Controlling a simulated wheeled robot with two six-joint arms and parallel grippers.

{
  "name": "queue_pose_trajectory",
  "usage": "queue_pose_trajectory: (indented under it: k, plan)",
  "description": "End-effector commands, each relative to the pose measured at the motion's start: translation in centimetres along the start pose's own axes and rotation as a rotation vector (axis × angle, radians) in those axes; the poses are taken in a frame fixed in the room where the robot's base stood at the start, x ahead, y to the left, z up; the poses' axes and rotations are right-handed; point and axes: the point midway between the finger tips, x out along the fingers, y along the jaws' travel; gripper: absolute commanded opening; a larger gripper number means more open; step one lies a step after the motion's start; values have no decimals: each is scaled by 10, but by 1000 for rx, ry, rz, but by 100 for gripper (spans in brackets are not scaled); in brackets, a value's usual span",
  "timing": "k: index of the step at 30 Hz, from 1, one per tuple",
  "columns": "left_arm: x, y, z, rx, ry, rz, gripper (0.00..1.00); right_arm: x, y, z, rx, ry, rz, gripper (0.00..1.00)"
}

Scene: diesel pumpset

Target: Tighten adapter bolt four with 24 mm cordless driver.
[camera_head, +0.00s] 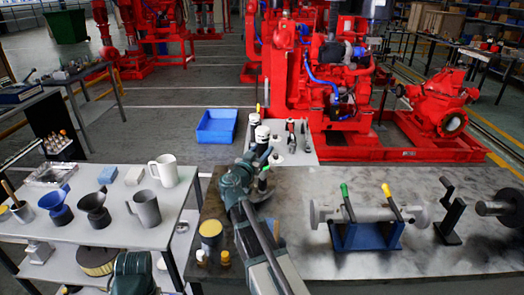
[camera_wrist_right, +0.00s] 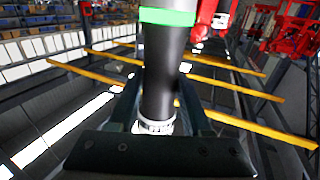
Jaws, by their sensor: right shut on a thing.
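My right gripper (camera_head: 262,168) is above the far left edge of the dark workbench, its arm reaching up from the bottom of the head view. In the right wrist view my right gripper (camera_wrist_right: 155,118) is shut on a dark cylindrical tool (camera_wrist_right: 160,75) with a green band and a pale ring at its lower end. This looks like the cordless driver; its size marking cannot be read. In the head view the held tool is mostly hidden by the gripper. My left gripper is not in view. Adapter bolt four cannot be made out.
A small grey table (camera_head: 300,150) with black-and-white tools stands beyond the gripper, beside the red pumpset (camera_head: 325,75). A blue cradle (camera_head: 366,235) holds a shaft on the dark workbench (camera_head: 300,262). A white table (camera_head: 100,235) with jugs is left. A blue bin (camera_head: 217,127) lies behind.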

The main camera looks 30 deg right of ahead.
Motion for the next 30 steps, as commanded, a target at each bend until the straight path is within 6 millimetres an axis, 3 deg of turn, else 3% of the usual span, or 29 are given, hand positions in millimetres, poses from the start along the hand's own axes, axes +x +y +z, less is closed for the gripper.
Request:
queue_pose_trajectory:
  k: [9,30]
  plan:
    - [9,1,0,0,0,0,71,0,0,9,-1,1,0,0]
    - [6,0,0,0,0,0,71,0,0,5,-1,1,0,0]
